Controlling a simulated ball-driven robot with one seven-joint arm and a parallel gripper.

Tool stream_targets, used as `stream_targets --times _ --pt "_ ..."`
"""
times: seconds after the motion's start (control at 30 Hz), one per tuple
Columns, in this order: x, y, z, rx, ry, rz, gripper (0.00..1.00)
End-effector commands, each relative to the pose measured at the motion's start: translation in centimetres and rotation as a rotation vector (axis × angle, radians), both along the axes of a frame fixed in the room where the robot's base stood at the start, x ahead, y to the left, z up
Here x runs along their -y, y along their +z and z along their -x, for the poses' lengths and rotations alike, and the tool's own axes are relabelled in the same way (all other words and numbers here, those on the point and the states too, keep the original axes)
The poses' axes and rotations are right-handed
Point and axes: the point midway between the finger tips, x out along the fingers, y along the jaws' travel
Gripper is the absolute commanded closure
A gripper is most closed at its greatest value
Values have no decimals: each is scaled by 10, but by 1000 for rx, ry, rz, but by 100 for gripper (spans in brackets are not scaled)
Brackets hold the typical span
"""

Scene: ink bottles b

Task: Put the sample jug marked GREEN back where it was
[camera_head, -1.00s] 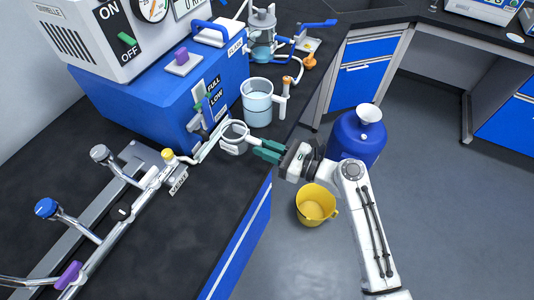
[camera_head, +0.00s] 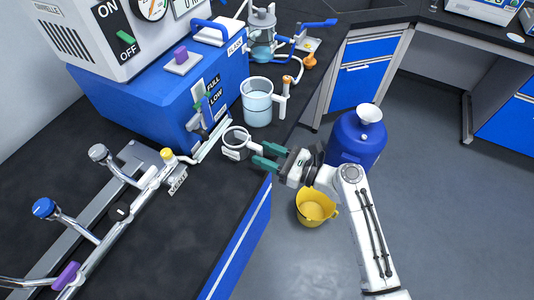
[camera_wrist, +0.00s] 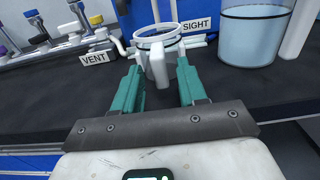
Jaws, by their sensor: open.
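A small white jug (camera_head: 236,143) with a dark-lettered label, too small to read, stands at the counter's front edge in the head view. In the wrist view the jug (camera_wrist: 158,42) appears upright, with its handle (camera_wrist: 158,66) facing me. My gripper (camera_head: 257,154) has green fingers and is open just beside the jug, on its right. In the wrist view the fingers lie on either side of the handle, with gaps, and hold nothing. The jug's underside is hidden.
A clear beaker of pale liquid (camera_head: 257,103) stands behind the jug. A VENT sign (camera_head: 178,181) and a metal pipe rail with valves (camera_head: 130,205) lie left. A blue machine (camera_head: 160,95) stands behind. A yellow bucket (camera_head: 315,207) and blue drum (camera_head: 356,138) are on the floor.

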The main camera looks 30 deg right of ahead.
Motion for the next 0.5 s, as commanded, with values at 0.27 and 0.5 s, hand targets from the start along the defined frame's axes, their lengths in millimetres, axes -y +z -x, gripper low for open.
stream_targets --times 0.27,0.5 --pt "5 3 5 0 -3 0 58" --pt "31 1 42 -1 -4 1 58"
